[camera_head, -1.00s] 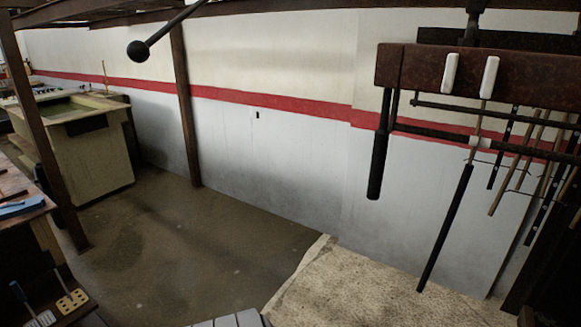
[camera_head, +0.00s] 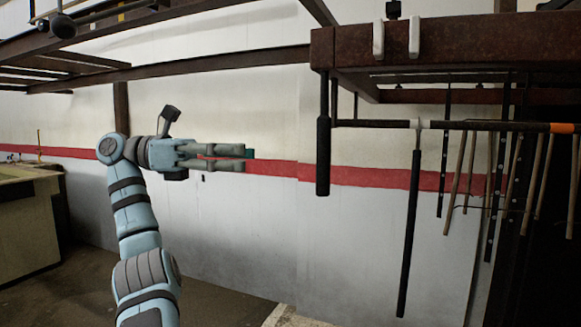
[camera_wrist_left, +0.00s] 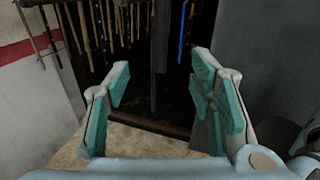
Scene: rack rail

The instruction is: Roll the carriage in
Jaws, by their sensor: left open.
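A rusty brown beam (camera_head: 425,45) with two white upright tabs is at the upper right of the head view. A thick black handle (camera_head: 323,155) hangs at its left end. A dark horizontal bar (camera_head: 470,126) with an orange end (camera_head: 563,128) runs to the right, and a long black rod (camera_head: 409,235) hangs from a white ring on it. I cannot tell which of these parts is the carriage. My left gripper (camera_head: 246,158) is open and empty, pointing right, left of the handle and apart from it. Its spread teal-padded fingers show in the left wrist view (camera_wrist_left: 160,78). My right gripper is out of view.
Several thin rods (camera_head: 490,175) hang at the right, before a dark opening; hanging rods also show in the left wrist view (camera_wrist_left: 95,30). Brown overhead beams (camera_head: 200,66) cross the upper left. A pale bench (camera_head: 25,225) stands at far left. Free air lies before the white wall.

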